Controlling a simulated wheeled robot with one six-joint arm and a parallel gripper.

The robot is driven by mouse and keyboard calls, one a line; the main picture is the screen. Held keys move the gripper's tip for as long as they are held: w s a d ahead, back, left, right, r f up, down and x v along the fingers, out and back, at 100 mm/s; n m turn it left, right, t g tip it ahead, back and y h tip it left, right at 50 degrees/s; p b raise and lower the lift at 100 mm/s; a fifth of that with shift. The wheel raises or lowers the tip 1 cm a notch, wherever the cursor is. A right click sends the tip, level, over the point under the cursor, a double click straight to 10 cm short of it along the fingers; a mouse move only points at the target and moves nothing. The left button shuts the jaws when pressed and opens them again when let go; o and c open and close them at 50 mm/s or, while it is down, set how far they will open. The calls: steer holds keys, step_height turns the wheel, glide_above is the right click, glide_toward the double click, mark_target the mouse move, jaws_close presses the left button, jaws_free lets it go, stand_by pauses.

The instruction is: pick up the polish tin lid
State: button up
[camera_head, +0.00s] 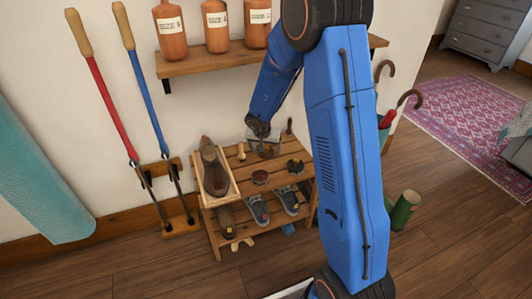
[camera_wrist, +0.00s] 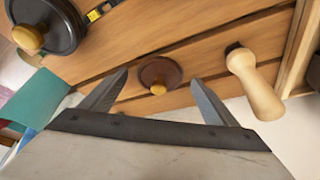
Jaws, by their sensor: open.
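A small round brown lid with a yellowish knob (camera_wrist: 147,70), apparently the polish tin lid, lies on the slatted wooden top. In the wrist view it sits between and just beyond the fingertips, with nothing seen touching it. My gripper (camera_wrist: 159,78) is open and empty. In the head view my gripper (camera_head: 264,146) is over the back part of the rack top; its fingers are too small there to make out clearly.
A pale wooden handle (camera_wrist: 256,88) lies right of the lid, and a larger dark round piece with a knob (camera_wrist: 66,38) lies upper left. A tray (camera_head: 234,190) with a brown shoe fills the rack's left side. A shelf with bottles (camera_head: 215,62) hangs above.

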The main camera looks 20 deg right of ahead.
steer(key=c, duration=1.1)
